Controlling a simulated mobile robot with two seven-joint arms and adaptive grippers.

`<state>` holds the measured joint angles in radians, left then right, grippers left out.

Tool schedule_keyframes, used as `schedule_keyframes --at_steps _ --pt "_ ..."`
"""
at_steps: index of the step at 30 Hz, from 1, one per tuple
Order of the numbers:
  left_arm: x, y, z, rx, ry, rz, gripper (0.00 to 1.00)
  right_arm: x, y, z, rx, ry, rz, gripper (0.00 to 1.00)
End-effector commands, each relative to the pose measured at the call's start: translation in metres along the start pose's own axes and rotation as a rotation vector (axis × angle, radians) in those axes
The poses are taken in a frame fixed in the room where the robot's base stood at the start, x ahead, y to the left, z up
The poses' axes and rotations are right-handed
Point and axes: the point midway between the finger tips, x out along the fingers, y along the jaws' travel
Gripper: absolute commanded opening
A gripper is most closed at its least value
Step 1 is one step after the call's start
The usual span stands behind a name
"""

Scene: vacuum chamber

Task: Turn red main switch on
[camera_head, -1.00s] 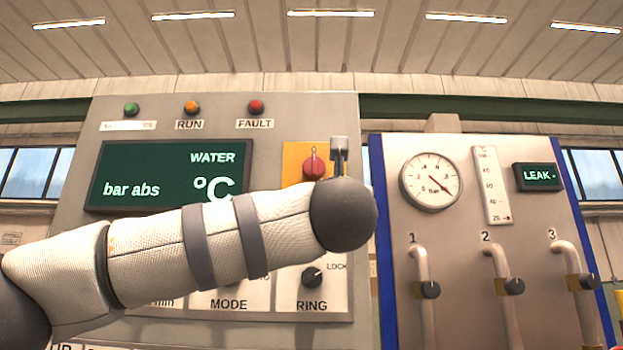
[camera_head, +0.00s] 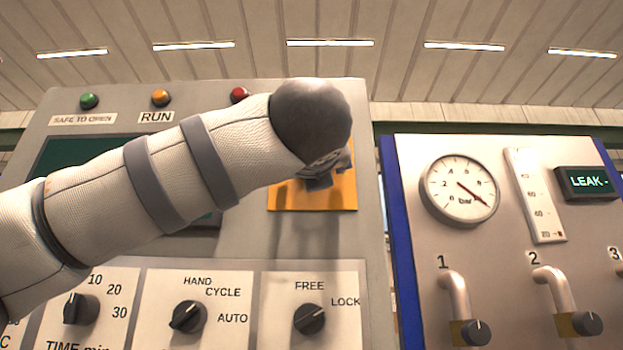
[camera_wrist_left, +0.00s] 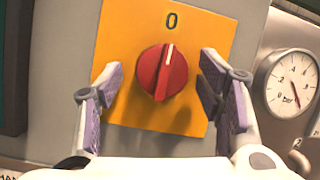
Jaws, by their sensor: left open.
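The red main switch (camera_wrist_left: 162,73) is a round red knob on a yellow plate (camera_wrist_left: 117,42). In the left wrist view its white line points up, close to the "0" mark. My left gripper (camera_wrist_left: 160,95) is open, with one finger on each side of the knob; I see gaps between the fingers and the knob. In the head view my left arm hides the knob, and only the lower part of the yellow plate (camera_head: 312,198) shows below the wrist. My right gripper is in neither view.
Below the plate are black knobs, among them the FREE/LOCK knob (camera_head: 309,319) and the HAND/CYCLE/AUTO knob (camera_head: 188,317). To the right stands a panel with a pressure gauge (camera_head: 460,189), pipes and a LEAK display (camera_head: 588,182).

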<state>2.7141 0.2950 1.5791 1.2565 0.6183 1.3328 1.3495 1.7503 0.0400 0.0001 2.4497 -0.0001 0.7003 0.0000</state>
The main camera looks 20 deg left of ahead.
Motion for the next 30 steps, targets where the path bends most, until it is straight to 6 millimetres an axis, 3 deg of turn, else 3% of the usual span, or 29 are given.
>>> schedule_keyframes --at_steps 11,15,18,30 --pt "-0.0031 -0.0011 0.0035 0.001 0.0 -0.002 0.61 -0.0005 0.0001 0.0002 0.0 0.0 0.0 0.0" --pt "-0.003 -0.001 0.0033 0.001 0.0 -0.002 0.29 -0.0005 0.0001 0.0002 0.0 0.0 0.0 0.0" --pt "-0.0029 -0.001 0.0032 0.0 0.0 -0.002 0.13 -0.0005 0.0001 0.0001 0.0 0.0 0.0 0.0" --pt "-0.0026 -0.0001 0.0038 0.069 0.006 -0.029 0.13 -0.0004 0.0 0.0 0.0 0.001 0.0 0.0"
